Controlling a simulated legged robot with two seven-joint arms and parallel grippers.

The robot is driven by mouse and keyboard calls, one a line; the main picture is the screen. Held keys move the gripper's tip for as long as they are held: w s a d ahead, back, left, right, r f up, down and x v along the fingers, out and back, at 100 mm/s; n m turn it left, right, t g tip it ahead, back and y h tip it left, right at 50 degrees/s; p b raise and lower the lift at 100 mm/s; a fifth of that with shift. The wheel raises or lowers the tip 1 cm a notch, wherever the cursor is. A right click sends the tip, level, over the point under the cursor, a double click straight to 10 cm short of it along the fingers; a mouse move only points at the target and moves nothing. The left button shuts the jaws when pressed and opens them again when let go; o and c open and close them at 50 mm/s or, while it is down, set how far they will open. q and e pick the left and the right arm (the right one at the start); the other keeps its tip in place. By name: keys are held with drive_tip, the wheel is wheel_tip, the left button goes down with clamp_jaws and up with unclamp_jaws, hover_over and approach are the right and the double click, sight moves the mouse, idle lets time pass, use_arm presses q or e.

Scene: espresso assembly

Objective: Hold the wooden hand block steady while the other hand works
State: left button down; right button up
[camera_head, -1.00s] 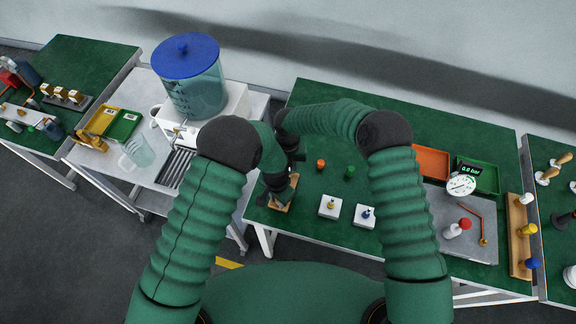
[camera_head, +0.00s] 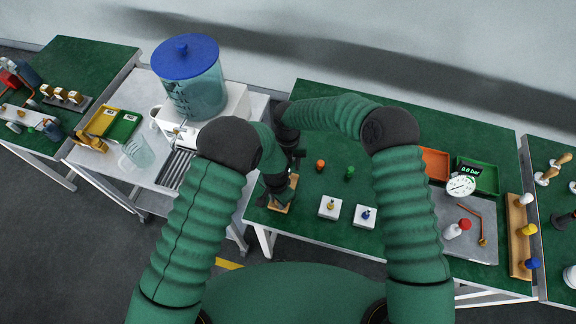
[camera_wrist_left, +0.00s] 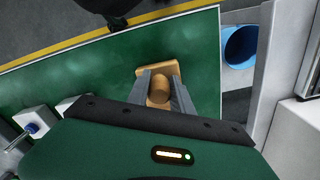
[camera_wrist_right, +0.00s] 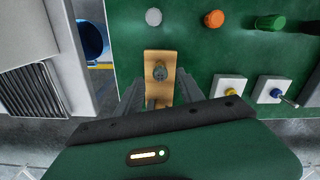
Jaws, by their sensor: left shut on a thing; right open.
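The wooden hand block (camera_head: 287,205) is a tan plate with a raised round wooden part, near the left front edge of the green table. In the left wrist view, the fingers of my left gripper (camera_wrist_left: 160,92) are shut on the round part of the block (camera_wrist_left: 158,70). In the right wrist view, my right gripper (camera_wrist_right: 158,98) is open, its fingers on either side of the block (camera_wrist_right: 160,58). A dark round piece (camera_wrist_right: 160,70) shows on the block there. In the head view my arms hide much of the block and both fingertips.
Orange (camera_head: 320,165) and green (camera_head: 349,173) pegs stand right of the block. Two white blocks, with yellow (camera_head: 330,206) and blue (camera_head: 366,214) knobs, sit near the front edge. A blue-lidded tank (camera_head: 195,85) stands left. A blue bin (camera_wrist_left: 240,45) is beyond the table edge.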

wheel_tip(320, 180, up, 9)
drive_tip(key=shift+r, duration=0.2)
drive_tip(key=shift+w, duration=0.1)
use_arm(q)
drive_tip(key=c, duration=1.1)
unclamp_jaws()
drive_tip(key=shift+o, duration=0.2)
